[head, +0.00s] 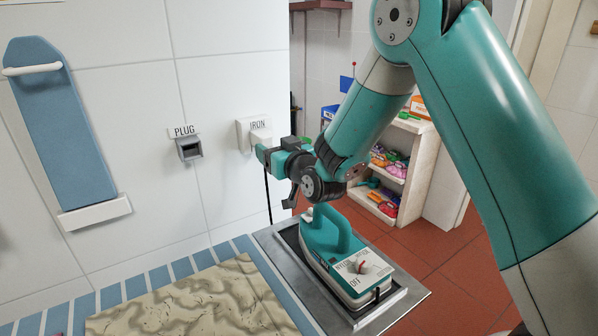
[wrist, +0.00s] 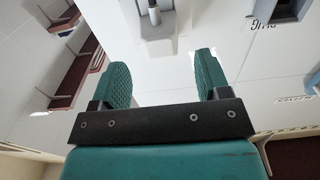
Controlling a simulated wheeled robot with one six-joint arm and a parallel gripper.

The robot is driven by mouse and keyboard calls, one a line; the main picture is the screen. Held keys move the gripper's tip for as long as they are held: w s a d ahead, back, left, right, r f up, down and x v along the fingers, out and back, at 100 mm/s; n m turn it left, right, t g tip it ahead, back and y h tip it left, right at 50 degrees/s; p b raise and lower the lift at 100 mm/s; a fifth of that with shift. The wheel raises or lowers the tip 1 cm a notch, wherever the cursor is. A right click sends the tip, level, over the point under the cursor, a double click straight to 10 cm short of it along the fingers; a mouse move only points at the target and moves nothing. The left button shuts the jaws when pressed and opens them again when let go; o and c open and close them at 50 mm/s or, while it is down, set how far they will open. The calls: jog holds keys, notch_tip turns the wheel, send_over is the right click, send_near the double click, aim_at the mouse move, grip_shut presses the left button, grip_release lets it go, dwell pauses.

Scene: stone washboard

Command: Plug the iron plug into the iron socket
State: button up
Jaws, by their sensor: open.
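The iron socket (head: 243,134) is a white box on the tiled wall under an IRON label. A white piece, seemingly the iron plug (head: 262,136), sits at its front; I cannot tell how deep it is in. A dark cord (head: 268,192) hangs below it. In the wrist view, upside down, the white socket block shows with a grey cylindrical end (wrist: 153,14) on it. My gripper (head: 262,153) is just in front of and below it, its teal fingers (wrist: 153,85) apart with nothing between them. The teal iron (head: 325,243) stands on a metal tray.
A grey holder marked PLUG (head: 189,149) is on the wall to the left, its opening empty-looking. A blue ironing board (head: 62,125) hangs further left. The stone washboard (head: 190,305) lies in front. A shelf (head: 400,165) with colourful items stands behind my arm.

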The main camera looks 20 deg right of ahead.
jog(key=s+d+b, duration=0.2)
jog(key=s+b, duration=0.4)
jog(key=s, duration=0.5)
jog(key=shift+s+d, duration=0.15)
